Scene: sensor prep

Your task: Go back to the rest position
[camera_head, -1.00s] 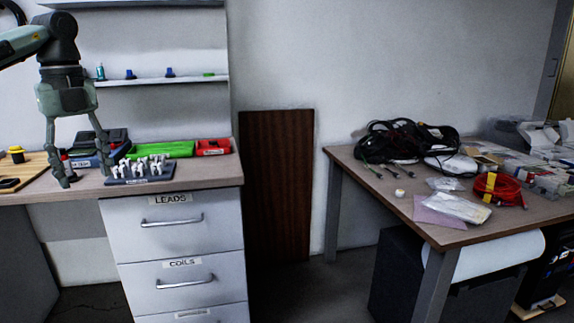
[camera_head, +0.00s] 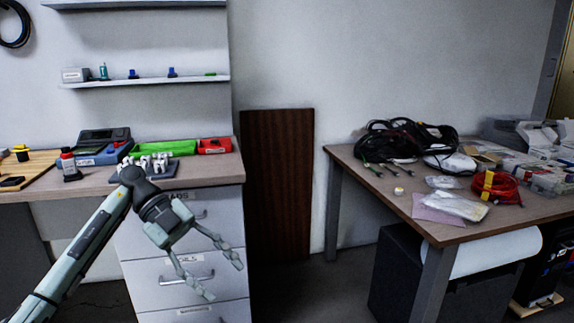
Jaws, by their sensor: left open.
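My left gripper (camera_head: 226,281) is open and empty. It hangs in front of the drawer cabinet (camera_head: 231,224), below the bench top, with its fingers pointing down and to the right. My left arm comes in from the lower left and its wrist hides part of the bench edge and the top drawer label. My right gripper is not in the picture.
On the left bench (camera_head: 208,172) stand a dark rack (camera_head: 160,172) with white pieces, a green tray (camera_head: 178,148), a red bin (camera_head: 214,146) and a blue device (camera_head: 101,147). A right table (camera_head: 386,197) carries cables and bags. Floor shows between them.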

